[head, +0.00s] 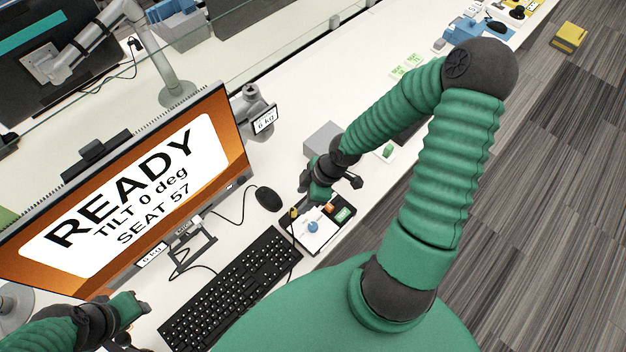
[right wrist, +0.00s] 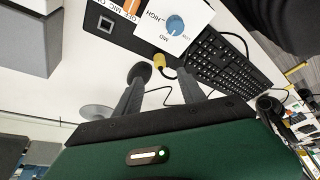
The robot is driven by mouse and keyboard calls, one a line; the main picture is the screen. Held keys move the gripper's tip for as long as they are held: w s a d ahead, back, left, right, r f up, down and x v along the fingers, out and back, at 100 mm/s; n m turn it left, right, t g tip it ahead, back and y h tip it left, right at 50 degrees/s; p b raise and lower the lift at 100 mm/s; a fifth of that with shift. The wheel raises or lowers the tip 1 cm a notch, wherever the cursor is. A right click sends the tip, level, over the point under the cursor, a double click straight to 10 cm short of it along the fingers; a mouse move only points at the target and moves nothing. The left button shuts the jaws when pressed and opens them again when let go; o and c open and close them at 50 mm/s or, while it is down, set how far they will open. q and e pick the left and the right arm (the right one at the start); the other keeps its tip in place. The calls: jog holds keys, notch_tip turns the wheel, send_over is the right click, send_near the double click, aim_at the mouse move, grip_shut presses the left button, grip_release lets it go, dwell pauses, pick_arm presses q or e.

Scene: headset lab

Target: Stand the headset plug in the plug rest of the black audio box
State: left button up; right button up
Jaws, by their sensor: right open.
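The black audio box (head: 338,233) has a white top with a blue knob, an orange part and a green screen; its top also shows in the right wrist view (right wrist: 185,12). A square socket (right wrist: 105,24), which looks like the plug rest, is in its black part. The yellow headset plug (right wrist: 160,61) shows beyond and between the fingertips of my open right gripper (right wrist: 162,76), near the box edge. In the head view, the plug (head: 294,212) is at the box's left corner, below my right gripper (head: 308,195). My left gripper (head: 136,308) is at lower left; its jaws are unclear.
A black keyboard (head: 230,290) and mouse (head: 268,198) lie left of the box. A grey block (head: 322,137) stands behind my right gripper. The monitor (head: 130,190) reads READY, TILT 0 deg, SEAT 57. A thin dark cable runs near the plug.

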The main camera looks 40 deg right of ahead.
aim_at(293, 209)
jog(key=p+v, duration=0.2)
jog(key=v, duration=0.5)
jog(key=shift+d+r+p, duration=0.1)
jog(key=shift+r+p, duration=0.15)
jog(key=shift+p, duration=0.15)
jog(key=s+a+f+m+g, duration=0.2)
jog(key=s+f+m+g, duration=0.25)
jog(key=m, duration=0.95)
jog(key=w+a+r+m+t+h+p, duration=0.15)
jog(key=w+r+m, duration=0.55)
jog(key=m, duration=0.8)
jog(key=shift+h, duration=0.25)
jog(key=f+b, duration=0.1)
jog(key=f, duration=0.5)
jog(key=w+a+f+b, duration=0.1)
jog(key=f, duration=0.5)
jog(key=f+b, duration=0.1)
jog(key=f, duration=0.5)
jog(key=shift+w+a+b, duration=0.25)
jog(key=shift+w+b, duration=0.1)
jog(key=shift+b, duration=0.05)
pick_arm(q)
jog(key=shift+r, duration=0.65)
